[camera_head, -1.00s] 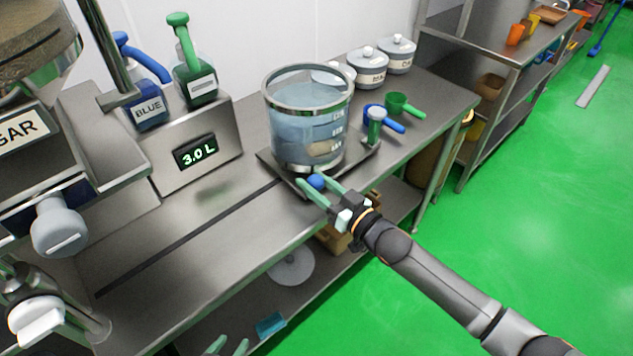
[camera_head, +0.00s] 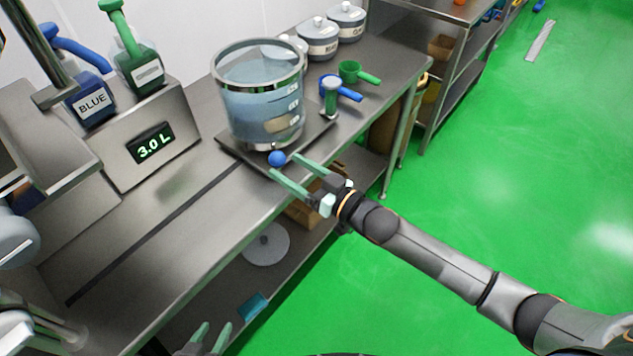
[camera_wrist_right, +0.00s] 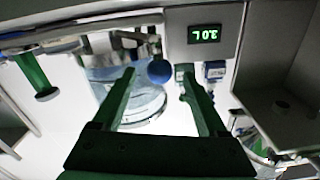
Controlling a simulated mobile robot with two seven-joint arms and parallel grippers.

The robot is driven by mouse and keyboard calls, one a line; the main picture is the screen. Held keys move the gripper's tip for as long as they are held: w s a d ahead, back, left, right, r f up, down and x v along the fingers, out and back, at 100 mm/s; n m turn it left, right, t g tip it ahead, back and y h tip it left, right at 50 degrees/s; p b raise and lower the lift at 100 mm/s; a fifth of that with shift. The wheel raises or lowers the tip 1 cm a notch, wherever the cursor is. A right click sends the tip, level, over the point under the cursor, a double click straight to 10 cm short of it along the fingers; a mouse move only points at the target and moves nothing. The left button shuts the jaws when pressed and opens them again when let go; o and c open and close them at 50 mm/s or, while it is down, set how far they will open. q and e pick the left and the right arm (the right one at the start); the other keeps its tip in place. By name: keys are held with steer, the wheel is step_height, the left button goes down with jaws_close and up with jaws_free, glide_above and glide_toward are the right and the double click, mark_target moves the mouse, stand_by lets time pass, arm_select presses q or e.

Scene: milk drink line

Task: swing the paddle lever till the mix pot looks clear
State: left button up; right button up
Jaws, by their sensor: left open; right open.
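The mix pot (camera_head: 262,108) is a clear round vessel with a metal rim, holding pale bluish liquid; a tan patch (camera_head: 277,125) shows low on its front. The blue ball knob (camera_head: 277,158), apparently on the paddle lever, sits at the pot's front base; the rest of the lever is hidden. My right gripper (camera_head: 283,165) is open, its green fingertips just in front of the knob. In the right wrist view the knob (camera_wrist_right: 159,71) appears between the fingertips (camera_wrist_right: 159,76), apparently untouched. My left gripper (camera_head: 215,328) is open and empty at the bottom edge.
A 3.0 L display box (camera_head: 152,145) stands left, with blue (camera_head: 90,100) and green (camera_head: 138,68) handled containers behind. Green (camera_head: 350,70) and blue (camera_head: 347,91) scoops and lidded jars (camera_head: 317,38) stand beyond the pot. The front bench is clear.

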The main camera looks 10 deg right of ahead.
steer(key=v, duration=0.8)
